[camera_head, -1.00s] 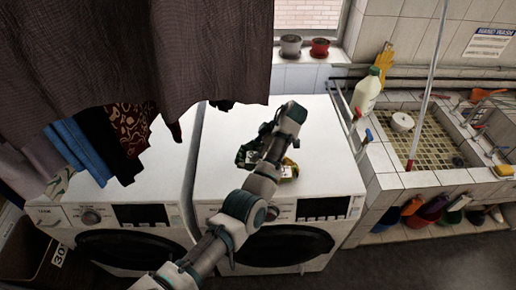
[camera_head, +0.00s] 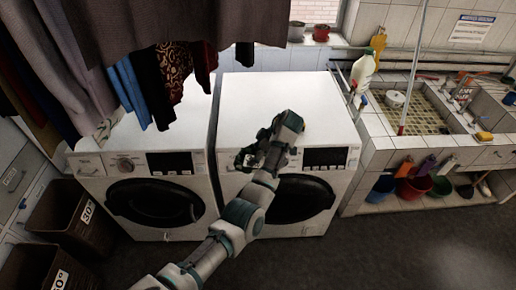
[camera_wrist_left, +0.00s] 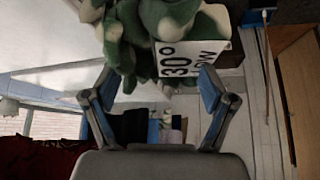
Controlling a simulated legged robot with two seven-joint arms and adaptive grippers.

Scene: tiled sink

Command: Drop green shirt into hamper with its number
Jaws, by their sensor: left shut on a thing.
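The green shirt (camera_wrist_left: 125,35), green with pale patches, fills the top of the left wrist view. A white tag (camera_wrist_left: 190,52) reading 30° hangs on it. My left gripper (camera_wrist_left: 155,75) is shut on the shirt. In the head view my left gripper (camera_head: 250,160) is in front of the right washing machine, and the arm mostly hides the shirt. Two dark brown hampers stand on the floor at the left. The farther hamper (camera_head: 62,228) has a white label that seems to read 30°. The nearer hamper (camera_head: 28,280) has a label that is hard to read. My right gripper is not in view.
Two white washing machines, left (camera_head: 92,165) and right (camera_head: 235,100), stand side by side. Dark hanging clothes (camera_head: 130,25) cover the upper left. A tiled sink (camera_head: 380,125) with several buckets below is at the right. The floor in front (camera_head: 380,245) is clear.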

